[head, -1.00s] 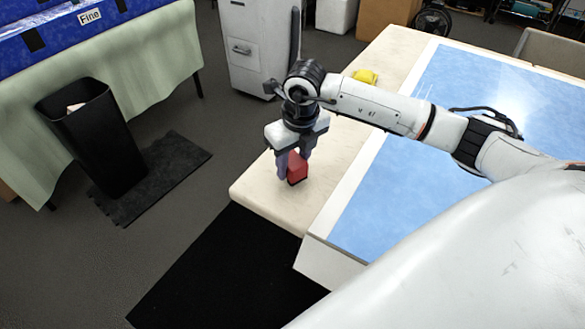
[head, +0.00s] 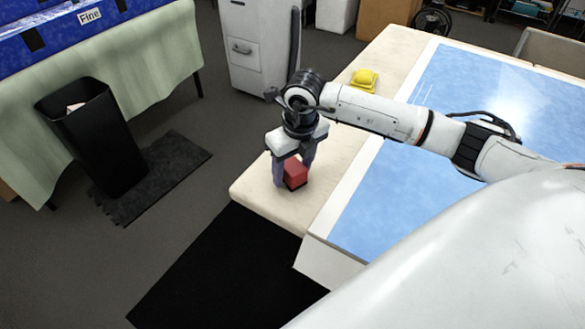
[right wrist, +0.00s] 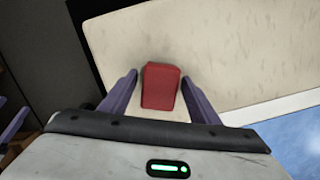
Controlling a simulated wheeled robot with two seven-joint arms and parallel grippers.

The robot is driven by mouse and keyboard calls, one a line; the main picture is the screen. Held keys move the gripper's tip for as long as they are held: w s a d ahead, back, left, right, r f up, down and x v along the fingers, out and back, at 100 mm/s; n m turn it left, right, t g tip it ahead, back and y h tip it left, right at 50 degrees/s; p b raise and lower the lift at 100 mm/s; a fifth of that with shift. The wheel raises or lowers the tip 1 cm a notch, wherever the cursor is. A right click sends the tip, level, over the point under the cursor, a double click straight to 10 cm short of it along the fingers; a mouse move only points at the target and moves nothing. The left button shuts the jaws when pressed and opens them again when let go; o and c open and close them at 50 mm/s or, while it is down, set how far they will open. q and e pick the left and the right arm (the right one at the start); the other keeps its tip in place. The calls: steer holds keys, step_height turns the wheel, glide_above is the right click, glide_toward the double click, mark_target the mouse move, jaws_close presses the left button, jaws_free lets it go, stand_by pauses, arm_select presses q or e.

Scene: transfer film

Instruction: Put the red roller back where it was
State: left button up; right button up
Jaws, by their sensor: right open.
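The red roller (head: 296,174) stands on the cream strip of the table near its front left end. In the right wrist view the red roller (right wrist: 160,86) shows as a red block between my fingers, with a gap on each side. My right gripper (head: 293,184) is open, pointing down, with its fingers on either side of the roller. In the right wrist view the same gripper (right wrist: 160,95) also shows its two purple fingers apart.
A yellow object (head: 364,79) sits farther back on the cream strip (head: 262,192). A blue sheet (head: 400,190) covers the table to the right. A black bin (head: 95,140) stands on the floor at the left, beside a green-draped table (head: 150,70).

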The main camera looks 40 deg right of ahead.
mark_target(297, 170)
step_height(297, 170, up, 12)
steer(key=s+f, duration=0.1)
steer(key=s, duration=0.1)
steer(key=s+a+f+n+g+y, duration=0.1)
steer(key=s+a+f+y, duration=0.2)
steer(key=a, duration=0.6)
steer(key=s+a+n+g+y, duration=0.1)
steer(key=s+a+y, duration=0.1)
steer(key=a+y, duration=0.5)
steer(key=a+r+m+t+y, duration=0.3)
steer(key=a+r+m+y, duration=0.1)
steer(key=a, duration=0.3)
steer(key=a+r+m+t+y, duration=0.2)
steer(key=a+r+m+y, duration=0.25)
steer(key=a, duration=0.25)
steer(key=w+d+f+m+t+h, duration=0.3)
steer(key=d+f+m+t+h, duration=0.9)
steer(key=m, duration=0.8)
steer(key=s+d+f+m+g+h, duration=0.2)
steer(key=s+f+m+g, duration=0.1)
steer(key=s+f, duration=0.5)
steer(key=s+d+f+m+g+h, duration=0.2)
steer(key=s+f+m+g, duration=0.2)
steer(key=s+f, duration=0.4)
step_height(297, 170, down, 5)
steer(key=shift+f+g, duration=0.1)
steer(key=shift+g, duration=0.5)
steer(key=shift+m, duration=0.25)
